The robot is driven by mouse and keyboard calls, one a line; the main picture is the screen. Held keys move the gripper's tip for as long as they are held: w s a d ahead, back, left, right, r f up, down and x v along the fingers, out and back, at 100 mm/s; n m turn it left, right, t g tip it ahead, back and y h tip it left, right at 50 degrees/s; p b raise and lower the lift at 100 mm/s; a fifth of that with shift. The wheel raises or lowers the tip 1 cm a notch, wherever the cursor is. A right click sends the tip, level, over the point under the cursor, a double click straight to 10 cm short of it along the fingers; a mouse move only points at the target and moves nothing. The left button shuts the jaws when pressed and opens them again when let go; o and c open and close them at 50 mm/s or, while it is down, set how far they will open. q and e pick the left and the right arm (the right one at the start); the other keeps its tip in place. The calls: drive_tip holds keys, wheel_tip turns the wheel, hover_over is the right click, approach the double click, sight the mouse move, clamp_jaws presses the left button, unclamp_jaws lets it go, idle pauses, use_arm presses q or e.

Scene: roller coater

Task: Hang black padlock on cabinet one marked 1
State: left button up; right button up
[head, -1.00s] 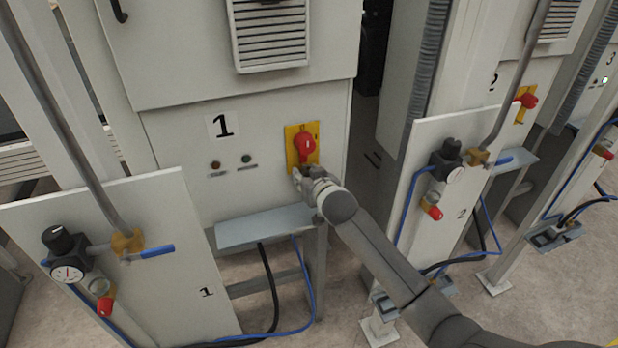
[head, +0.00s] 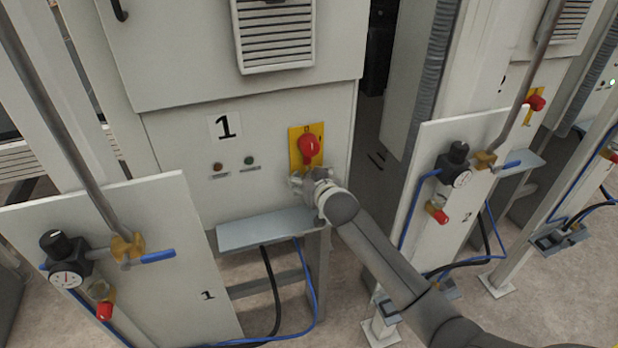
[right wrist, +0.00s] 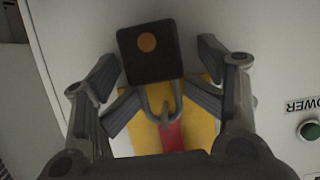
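The black padlock (right wrist: 150,52) with an orange round mark shows in the right wrist view, which is turned upside down. Its grey shackle (right wrist: 178,98) meets the red switch handle (right wrist: 173,135) on the yellow plate (right wrist: 200,128). It seems hooked at the handle, but I cannot tell if it passes fully through. My right gripper (right wrist: 163,100) is open, its fingers spread on both sides of the shackle. In the head view, the right gripper (head: 308,182) is just below the red handle (head: 309,148) on cabinet one (head: 180,135); the padlock cannot be made out there. My left gripper is not in view.
A grey shelf (head: 265,229) juts out below the right gripper. A panel with a gauge (head: 66,277) and blue valve lever stands at front left. A similar panel (head: 455,185) stands right, near my right arm. Hoses hang below the shelf.

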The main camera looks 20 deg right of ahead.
drive_tip(key=shift+s, duration=0.15)
drive_tip(key=v, duration=1.2)
drive_tip(key=s+d+f+g+b, duration=0.15)
drive_tip(key=s+f, duration=0.25)
drive_tip(key=f, duration=0.9)
drive_tip(key=s+d+f+g+b, duration=0.1)
drive_tip(key=s+f+g, duration=0.2)
drive_tip(key=f, duration=1)
drive_tip(key=s+d+f+g+b, duration=0.15)
drive_tip(key=s+f, duration=0.25)
drive_tip(key=f, duration=0.9)
drive_tip(key=s+f+n+g+b, duration=0.15)
drive_tip(key=s+f+g, duration=0.25)
drive_tip(key=s+f, duration=1.45)
drive_tip(key=s+f+g+b, duration=0.1)
drive_tip(key=s+f, duration=0.3)
drive_tip(key=s, duration=0.6)
drive_tip(key=s+f+g+b, duration=0.1)
drive_tip(key=s+f, duration=0.3)
drive_tip(key=s, duration=0.7)
drive_tip(key=shift+s+a+g, duration=0.3)
drive_tip(key=shift+a, duration=0.05)
